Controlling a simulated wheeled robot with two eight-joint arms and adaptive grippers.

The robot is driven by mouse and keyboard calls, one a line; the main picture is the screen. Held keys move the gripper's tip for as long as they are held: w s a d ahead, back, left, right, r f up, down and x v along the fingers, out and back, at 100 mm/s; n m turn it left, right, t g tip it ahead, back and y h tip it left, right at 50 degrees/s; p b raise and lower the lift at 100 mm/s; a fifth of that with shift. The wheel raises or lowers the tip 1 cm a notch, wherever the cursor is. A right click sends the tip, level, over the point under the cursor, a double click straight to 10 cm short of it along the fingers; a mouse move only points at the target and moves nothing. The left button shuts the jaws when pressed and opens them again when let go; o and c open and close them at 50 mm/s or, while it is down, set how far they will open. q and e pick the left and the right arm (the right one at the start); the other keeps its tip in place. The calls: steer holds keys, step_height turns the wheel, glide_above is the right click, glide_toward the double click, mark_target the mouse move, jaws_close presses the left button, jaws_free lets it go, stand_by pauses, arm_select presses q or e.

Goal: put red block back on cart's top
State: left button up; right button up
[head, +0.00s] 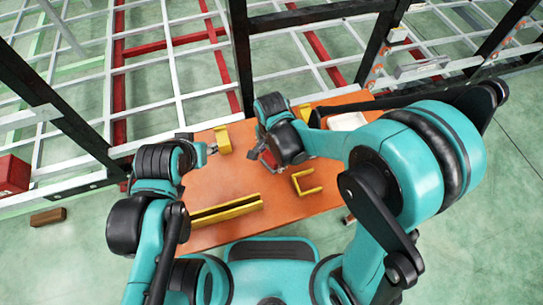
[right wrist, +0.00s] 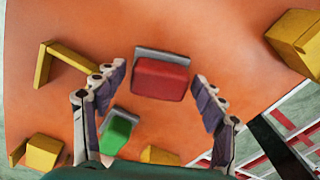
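The red block (right wrist: 160,80) lies beside a grey strip on the orange cart top (right wrist: 215,30). In the head view the red block (head: 268,160) shows only partly, beside my right gripper (head: 262,157). In the right wrist view my right gripper (right wrist: 160,84) is open, its two fingers on either side of the red block with visible gaps. The cart top (head: 225,185) stands in front of me. My left gripper (head: 211,149) is at the cart's left part, near a yellow piece (head: 223,141); its fingers are too small to read.
A long yellow bar (head: 226,211) and a yellow bracket (head: 308,183) lie on the cart. A green block (right wrist: 117,131) is near my right gripper. A white tray (head: 347,121) is at the cart's back right. Chassis frames stand behind. A brown block (head: 47,217) lies on the floor.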

mark_target(271, 157)
step_height(271, 157, up, 12)
steer(key=p, duration=0.5)
steer(key=s+d+r+n+t, duration=0.2)
steer(key=d+n, duration=0.3)
steer(key=d, duration=0.4)
steer(key=s+d+r+n+t, duration=0.3)
steer(key=d+r+n+t, duration=0.2)
steer(key=d, duration=0.3)
steer(key=shift+d+r, duration=0.3)
steer(key=shift+d, duration=0.1)
